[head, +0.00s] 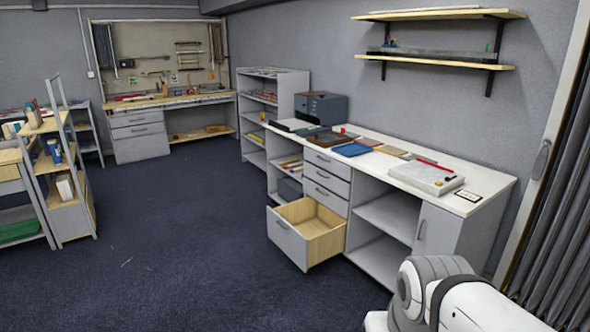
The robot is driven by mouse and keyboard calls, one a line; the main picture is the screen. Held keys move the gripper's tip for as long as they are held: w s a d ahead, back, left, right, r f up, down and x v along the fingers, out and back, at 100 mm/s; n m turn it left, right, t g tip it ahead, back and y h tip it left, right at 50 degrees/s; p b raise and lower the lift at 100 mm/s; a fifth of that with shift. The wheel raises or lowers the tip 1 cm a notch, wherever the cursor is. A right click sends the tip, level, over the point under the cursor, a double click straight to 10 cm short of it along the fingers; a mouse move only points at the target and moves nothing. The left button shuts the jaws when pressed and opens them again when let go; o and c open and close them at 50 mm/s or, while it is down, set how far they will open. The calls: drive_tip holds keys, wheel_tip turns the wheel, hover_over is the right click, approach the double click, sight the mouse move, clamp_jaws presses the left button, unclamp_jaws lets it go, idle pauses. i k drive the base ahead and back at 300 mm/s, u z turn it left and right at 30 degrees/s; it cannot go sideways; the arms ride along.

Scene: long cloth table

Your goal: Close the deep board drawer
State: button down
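The deep drawer (288,241) is pulled well out of the long grey cabinet, at the bottom of its drawer stack. It has a grey front with a handle and a pale wood inside, which looks empty. The shallower drawers (326,180) above it are shut. Part of my white and grey arm shows at the bottom right, apart from the drawer. My gripper is not in view.
The white worktop (480,187) carries trays, boards and a red tool. Open shelves (388,217) lie right of the drawer. A shelf trolley (72,205) stands at left and a workbench (180,103) at the back. The dark carpet (175,255) before the drawer is clear.

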sight(309, 232)
drive_tip(key=z, duration=0.05)
drive_tip(key=i, duration=3.35)
drive_tip(key=u, duration=1.45)
drive_tip(key=i, duration=0.35)
drive_tip(key=z, duration=1.85)
